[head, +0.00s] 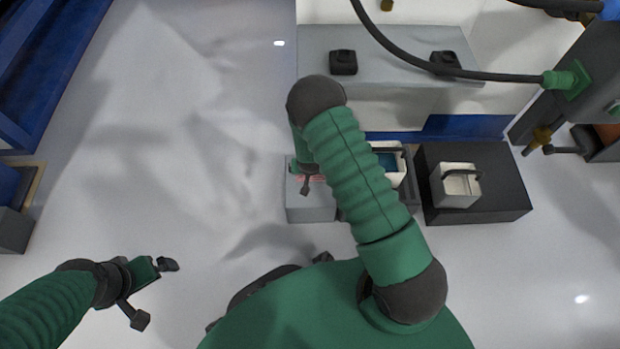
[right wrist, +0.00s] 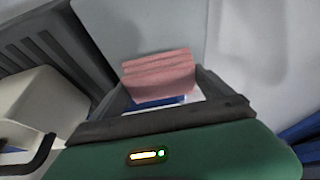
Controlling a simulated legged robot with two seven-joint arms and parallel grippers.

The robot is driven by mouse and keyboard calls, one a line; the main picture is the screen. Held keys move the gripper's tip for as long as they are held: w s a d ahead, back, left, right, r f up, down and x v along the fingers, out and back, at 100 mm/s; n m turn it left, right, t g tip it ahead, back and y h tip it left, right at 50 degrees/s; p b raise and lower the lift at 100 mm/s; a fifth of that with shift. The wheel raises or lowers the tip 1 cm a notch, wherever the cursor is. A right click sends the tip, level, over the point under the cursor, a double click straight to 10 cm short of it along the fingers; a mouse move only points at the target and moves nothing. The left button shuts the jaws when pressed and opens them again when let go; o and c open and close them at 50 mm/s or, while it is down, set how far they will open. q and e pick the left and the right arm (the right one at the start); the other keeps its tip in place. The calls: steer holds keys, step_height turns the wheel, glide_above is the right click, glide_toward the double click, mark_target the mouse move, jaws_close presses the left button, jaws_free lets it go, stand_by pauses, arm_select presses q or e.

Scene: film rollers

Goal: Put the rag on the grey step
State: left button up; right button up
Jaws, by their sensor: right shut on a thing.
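The pink folded rag (right wrist: 158,75) shows in the right wrist view between the dark fingertips of my right gripper (right wrist: 160,88), which is shut on it. In the head view a bit of the rag (head: 316,178) shows beside my right gripper (head: 304,184), over the top of the grey step (head: 311,207). My right arm hides part of the step. A pale grey surface lies beyond the rag in the wrist view; I cannot tell whether the rag touches it. My left gripper (head: 153,292) is open and empty at the lower left, above the floor.
A white bucket with blue contents (head: 390,163) stands right of the step, partly behind my arm. Another white bucket (head: 456,190) with a dark handle stands on a black platform (head: 505,200). A grey ledge (head: 395,62) lies behind. The floor left of the step is clear.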

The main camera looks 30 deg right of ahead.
step_height(320, 180, down, 4)
steer(key=shift+s+b, duration=0.1)
steer(key=shift+b, duration=0.95)
steer(key=shift+r, duration=0.25)
steer(key=shift+c, duration=0.6)
steer(key=o, duration=1.2)
steer(key=shift+f, duration=0.1)
steer(key=s+a+r+n+y+p, duration=0.1)
steer(key=s+a+r+p, duration=0.15)
steer(key=r, duration=0.55)
steer(key=s+a+r+n+p, duration=0.1)
steer(key=s+a+r+p, duration=0.15)
steer(key=r, duration=0.65)
steer(key=s+a+r+n+y+p, duration=0.15)
steer(key=a+r, duration=0.25)
steer(key=r, duration=0.4)
arm_select(q)
steer(key=v, duration=0.2)
steer(key=w+p+v, duration=0.1)
steer(key=shift+s+r, duration=0.2)
steer(key=shift+r, duration=0.3)
arm_select(e)
steer(key=s+a+r+n+g, duration=0.1)
steer(key=s+a+r+n, duration=0.1)
steer(key=s+r, duration=0.6)
steer(key=shift+s+a+r+n, duration=0.2)
steer(key=shift+s+r+n, duration=0.15)
steer(key=shift+s, duration=0.25)
